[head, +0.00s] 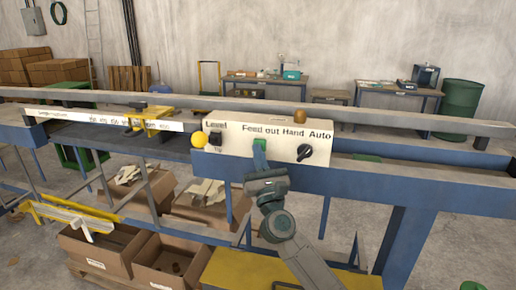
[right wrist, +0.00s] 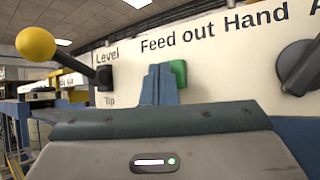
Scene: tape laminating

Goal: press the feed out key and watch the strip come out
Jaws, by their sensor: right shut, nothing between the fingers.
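The control box (head: 225,150) is a cream panel lettered Level, Tip, Feed out and Hand Auto. The green feed out key (head: 260,143) sits under the words Feed out; it also shows in the right wrist view (right wrist: 179,73). My right gripper (head: 260,160) is shut and empty, its blue-grey fingertips in front of the key. In the right wrist view the fingertips (right wrist: 160,84) cover the key's left part; I cannot tell whether they touch it. I cannot make out a strip coming out. My left gripper is not in view.
A black rotary switch (head: 304,153) is right of the key. A black Level switch (head: 215,139) and a yellow ball knob (head: 198,139) are to the left. A long grey rail (head: 400,121) runs behind the box. Cardboard boxes (head: 100,248) stand below left.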

